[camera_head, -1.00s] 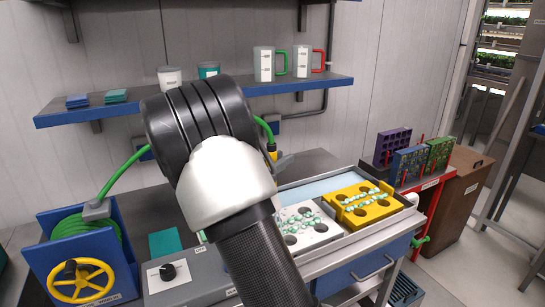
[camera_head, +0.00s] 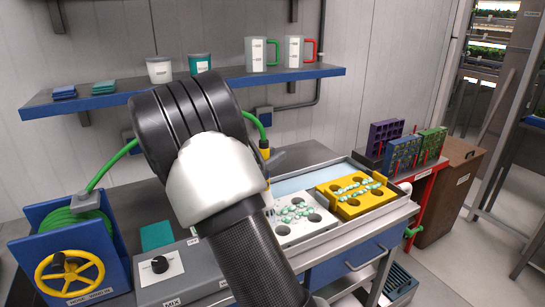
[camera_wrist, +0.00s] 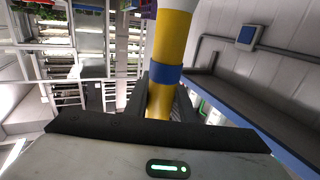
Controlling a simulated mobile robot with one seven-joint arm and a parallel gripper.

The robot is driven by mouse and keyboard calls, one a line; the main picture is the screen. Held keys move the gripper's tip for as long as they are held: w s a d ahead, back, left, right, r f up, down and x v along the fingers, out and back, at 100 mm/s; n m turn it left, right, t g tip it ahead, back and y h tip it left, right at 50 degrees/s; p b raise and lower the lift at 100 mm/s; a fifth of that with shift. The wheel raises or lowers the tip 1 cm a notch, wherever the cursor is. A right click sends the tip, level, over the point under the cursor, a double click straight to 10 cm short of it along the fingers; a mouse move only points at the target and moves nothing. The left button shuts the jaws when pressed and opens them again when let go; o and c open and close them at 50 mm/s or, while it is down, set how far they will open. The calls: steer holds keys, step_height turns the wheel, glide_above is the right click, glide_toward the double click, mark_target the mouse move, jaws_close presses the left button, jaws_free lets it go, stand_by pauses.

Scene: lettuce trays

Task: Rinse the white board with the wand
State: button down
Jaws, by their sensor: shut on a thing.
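The white board (camera_head: 322,229) lies in the left part of a metal tray (camera_head: 398,205), with pale green blobs and dark round holes on its top. My arm hides its left side. The wand (camera_head: 264,153) shows as a yellow piece with a green hose, beyond my arm and above the board's far left corner. In the wrist view, my gripper (camera_wrist: 161,95) is shut on the wand's yellow shaft (camera_wrist: 170,45), near its blue band. A faint pale streak is below the wand in the head view; I cannot tell clearly whether it is water.
A yellow board (camera_head: 357,207) with similar blobs lies right of the white one. A blue hose reel (camera_head: 110,240) and a grey control box (camera_head: 180,285) stand left. A shelf (camera_head: 300,80) with jugs and cups runs behind. Coloured racks (camera_head: 403,152) stand at the right.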

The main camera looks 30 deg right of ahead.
steer(key=shift+d, duration=0.1)
steer(key=shift+w+d, duration=0.1)
steer(key=shift+d, duration=2.5)
steer(key=shift+w+d+b, duration=0.1)
steer(key=shift+d+b, duration=0.5)
steer(key=shift+d, duration=1.9)
